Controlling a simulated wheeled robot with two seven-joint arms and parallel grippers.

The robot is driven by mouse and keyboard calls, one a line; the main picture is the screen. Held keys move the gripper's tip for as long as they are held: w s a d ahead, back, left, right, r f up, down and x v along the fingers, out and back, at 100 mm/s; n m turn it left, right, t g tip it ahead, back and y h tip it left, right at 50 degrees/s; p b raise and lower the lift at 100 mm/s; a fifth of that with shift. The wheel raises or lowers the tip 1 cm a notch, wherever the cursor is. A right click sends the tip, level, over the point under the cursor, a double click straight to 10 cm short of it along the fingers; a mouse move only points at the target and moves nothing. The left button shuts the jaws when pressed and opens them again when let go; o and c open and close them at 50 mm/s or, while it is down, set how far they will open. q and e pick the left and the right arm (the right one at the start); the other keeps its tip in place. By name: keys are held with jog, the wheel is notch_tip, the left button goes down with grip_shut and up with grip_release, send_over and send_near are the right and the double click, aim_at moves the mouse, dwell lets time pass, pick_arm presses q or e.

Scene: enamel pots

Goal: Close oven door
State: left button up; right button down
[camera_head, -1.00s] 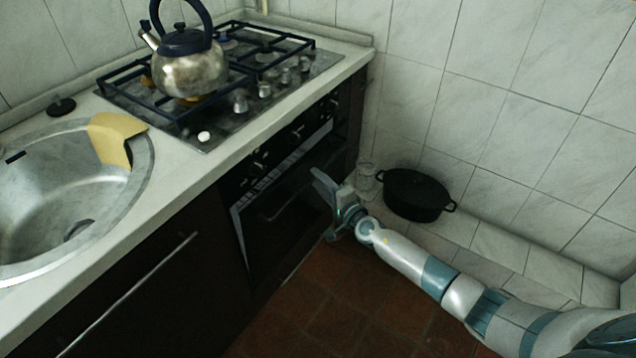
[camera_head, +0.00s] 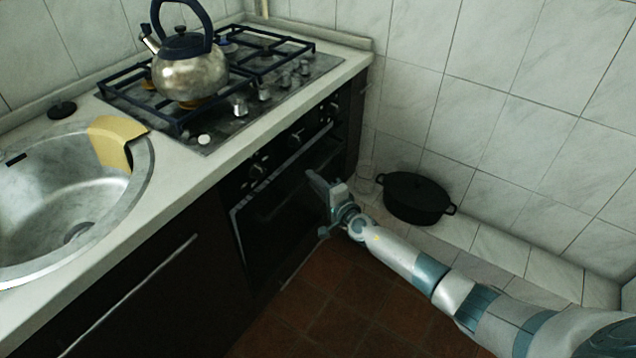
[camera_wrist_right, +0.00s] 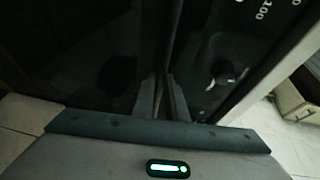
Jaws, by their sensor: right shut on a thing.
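The oven door (camera_head: 270,235) is a dark glass panel in the dark cabinet front, below the hob, in the head view. A pale strip shows along its top edge, and it looks nearly flush with the front; any small gap is hard to tell. My right gripper (camera_head: 318,188) is against the door's upper right part. In the right wrist view its fingers (camera_wrist_right: 166,100) are close together before dark glossy surfaces. It is shut on the oven door; the exact part held is too dark to tell. My left gripper is not in view.
A metal kettle (camera_head: 188,76) stands on the gas hob (camera_head: 205,140) above the oven. A sink (camera_head: 55,190) with a yellow cloth (camera_head: 110,140) is at left. A black pot (camera_head: 416,198) stands by the tiled wall, right of my gripper. The red floor (camera_head: 340,290) before the oven is clear.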

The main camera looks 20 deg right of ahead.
aim_at(300, 170)
jog(key=shift+w+a+r, duration=0.15)
jog(key=shift+w+a, duration=0.3)
jog(key=shift+w, duration=0.15)
jog(key=shift+w+a+r, duration=0.15)
jog(key=shift+w+a, duration=0.3)
jog(key=shift+w, duration=0.15)
jog(key=shift+w+a+r, duration=0.1)
jog(key=shift+w+r, duration=0.05)
jog(key=c, duration=1.8)
grip_release()
jog(key=shift+r, duration=0.1)
jog(key=shift+o, duration=0.2)
jog(key=shift+w+a, duration=0.1)
jog(key=shift+a, duration=0.05)
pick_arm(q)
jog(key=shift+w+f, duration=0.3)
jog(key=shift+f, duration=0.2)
pick_arm(e)
jog(key=shift+f, duration=0.2)
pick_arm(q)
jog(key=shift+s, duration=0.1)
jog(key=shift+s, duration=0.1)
pick_arm(e)
jog(key=shift+s, duration=0.2)
